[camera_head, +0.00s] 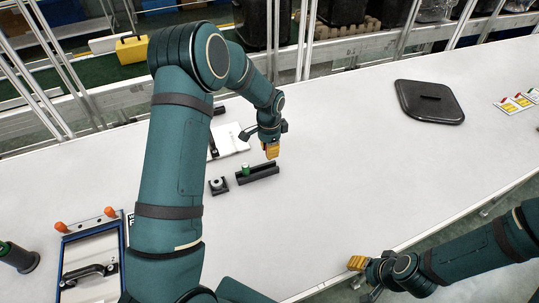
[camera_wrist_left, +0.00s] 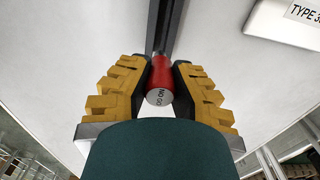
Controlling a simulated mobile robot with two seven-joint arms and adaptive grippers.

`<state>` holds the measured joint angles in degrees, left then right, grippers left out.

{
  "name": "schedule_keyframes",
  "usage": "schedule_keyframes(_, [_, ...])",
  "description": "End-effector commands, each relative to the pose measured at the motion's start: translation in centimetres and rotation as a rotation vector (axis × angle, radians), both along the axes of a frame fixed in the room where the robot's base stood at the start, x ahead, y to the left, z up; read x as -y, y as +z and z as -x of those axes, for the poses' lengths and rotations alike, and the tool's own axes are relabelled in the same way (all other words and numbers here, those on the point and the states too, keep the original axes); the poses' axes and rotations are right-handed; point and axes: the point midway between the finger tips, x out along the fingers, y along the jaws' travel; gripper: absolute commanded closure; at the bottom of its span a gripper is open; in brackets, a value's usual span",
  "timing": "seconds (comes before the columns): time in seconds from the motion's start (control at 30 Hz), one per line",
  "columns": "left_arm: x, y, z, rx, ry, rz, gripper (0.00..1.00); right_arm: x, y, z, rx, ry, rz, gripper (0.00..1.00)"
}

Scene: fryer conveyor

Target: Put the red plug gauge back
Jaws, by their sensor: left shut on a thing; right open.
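The red plug gauge (camera_wrist_left: 160,75) is held between the yellow-tipped fingers of my left gripper (camera_wrist_left: 160,82), its grey "NO GO" end facing the wrist camera. In the head view my left gripper (camera_head: 271,150) hangs just above the right end of a black holder (camera_head: 264,173); the red gauge cannot be made out there. The holder also shows beyond the gauge in the wrist view (camera_wrist_left: 166,30). Whether gauge and holder touch, I cannot tell. A green gauge (camera_head: 245,170) stands at the holder's left end. My right gripper (camera_head: 357,263) is open and empty near the table's front edge.
A small black block with a ring (camera_head: 218,185) sits left of the holder. A white case (camera_head: 230,139) lies behind it. A blue-framed tray (camera_head: 120,250) stands at front left. A black lid (camera_head: 429,101) lies at back right. The middle right of the table is clear.

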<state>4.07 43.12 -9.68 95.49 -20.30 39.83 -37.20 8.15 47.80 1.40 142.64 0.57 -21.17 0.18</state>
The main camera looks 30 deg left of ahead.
Motion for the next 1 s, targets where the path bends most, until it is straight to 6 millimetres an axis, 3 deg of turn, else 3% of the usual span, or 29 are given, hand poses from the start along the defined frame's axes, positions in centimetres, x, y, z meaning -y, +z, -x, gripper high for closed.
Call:
schedule_keyframes(0.2, [0.0,-2.7,0.0,-0.001,0.0,0.0,1.0,0.0,-0.1,0.0,0.0,0.0,0.0,0.53])
schedule_keyframes(0.97, [0.0,-4.0,0.0,0.0,0.0,0.0,1.0,0.0,-1.3,0.0,-0.001,0.0,0.003,0.53])
schedule_keyframes(1.0, [0.0,-4.0,0.0,-0.001,0.0,-0.001,0.75,0.0,-1.2,0.0,-0.001,0.0,0.003,0.53])
